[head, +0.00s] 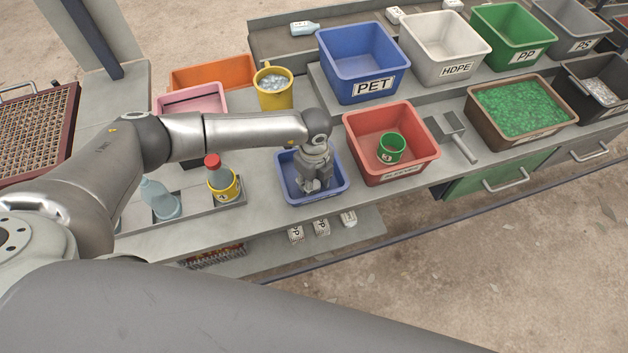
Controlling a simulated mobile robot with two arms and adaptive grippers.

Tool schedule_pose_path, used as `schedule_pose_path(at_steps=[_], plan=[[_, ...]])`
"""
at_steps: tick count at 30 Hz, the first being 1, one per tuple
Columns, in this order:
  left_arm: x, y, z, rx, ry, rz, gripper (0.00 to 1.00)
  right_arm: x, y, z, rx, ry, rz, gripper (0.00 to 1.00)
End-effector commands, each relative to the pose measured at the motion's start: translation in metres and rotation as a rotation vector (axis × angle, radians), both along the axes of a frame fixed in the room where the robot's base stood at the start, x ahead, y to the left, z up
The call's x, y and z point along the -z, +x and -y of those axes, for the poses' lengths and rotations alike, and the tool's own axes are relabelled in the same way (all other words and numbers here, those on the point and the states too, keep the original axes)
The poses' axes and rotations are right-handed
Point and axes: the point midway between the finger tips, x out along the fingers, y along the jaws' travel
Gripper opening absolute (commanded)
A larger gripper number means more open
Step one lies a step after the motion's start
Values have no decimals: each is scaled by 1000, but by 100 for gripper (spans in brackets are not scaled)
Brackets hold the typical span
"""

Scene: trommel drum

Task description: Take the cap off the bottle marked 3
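A clear bottle (222,177) with a red cap (212,161) and a yellow band stands upright in the grey rack (196,203). The mark on its band is too small to read surely. To its left in the rack is a pale blue clear bottle (160,198), partly hidden by my arm, with no cap visible. My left gripper (313,185) points down into a small blue tray (341,190), right of the rack and apart from both bottles. Whether its fingers are open or hold something small is unclear. My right gripper is not in view.
A red bin (426,150) right of the tray holds a green ring-like piece (391,147) with a small mark. A yellow cup (274,96), a pink bin (190,97) and an orange bin (240,70) stand behind my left arm. The PET bin (365,60) stands behind the tray.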

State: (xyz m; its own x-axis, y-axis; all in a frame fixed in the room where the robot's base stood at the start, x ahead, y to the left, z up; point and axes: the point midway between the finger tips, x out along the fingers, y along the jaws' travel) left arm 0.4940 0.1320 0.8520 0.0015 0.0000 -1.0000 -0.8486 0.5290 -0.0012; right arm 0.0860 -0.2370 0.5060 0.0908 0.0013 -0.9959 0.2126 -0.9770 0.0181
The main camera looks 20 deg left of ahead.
Motion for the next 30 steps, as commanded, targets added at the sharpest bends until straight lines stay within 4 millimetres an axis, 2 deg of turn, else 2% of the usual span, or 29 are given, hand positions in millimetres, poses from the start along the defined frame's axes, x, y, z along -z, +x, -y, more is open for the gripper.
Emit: schedule_pose_path(at_steps=[6, 11, 24, 30], plan=[[-1, 0, 0, 0, 0, 0, 35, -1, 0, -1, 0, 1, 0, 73], [-12, 1, 0, -1, -1, 2, 35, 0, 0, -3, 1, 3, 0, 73], [-101, 1, 0, 1, -1, 4, 35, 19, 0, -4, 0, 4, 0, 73], [-121, 0, 0, 1, 1, 1, 35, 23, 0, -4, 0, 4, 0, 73]])
